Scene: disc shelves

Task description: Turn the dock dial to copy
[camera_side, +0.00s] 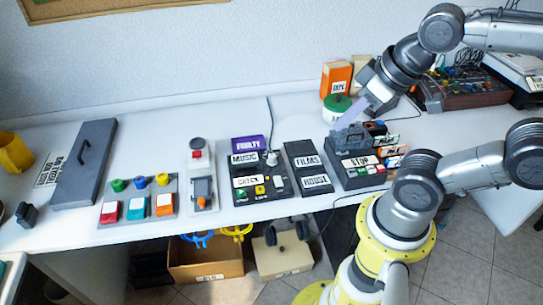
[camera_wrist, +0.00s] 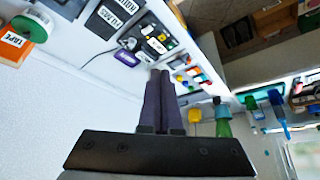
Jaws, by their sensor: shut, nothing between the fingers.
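My gripper (camera_side: 340,124) is at the back right in the side view, its purple fingers angled down and left, shut and empty. In the wrist view the fingers (camera_wrist: 160,72) lie side by side. Their tips appear close to a dark box with a STOP label (camera_side: 357,162), which has a grey block on top and labelled cartridges at its right; contact cannot be told. A dark panel (camera_side: 256,198) with MUSIC and CHECK labels carries a round grey knob (camera_side: 271,158). I cannot tell for certain which is the dock dial, and no copy mark is readable.
A FILMS and HOUSE shelf (camera_side: 307,168) stands between the panel and the STOP box. A green-lidded pot (camera_side: 337,105) and an orange TAPE box (camera_side: 335,78) stand behind. Left are coloured buttons (camera_side: 137,205) and a grey handled board (camera_side: 85,160).

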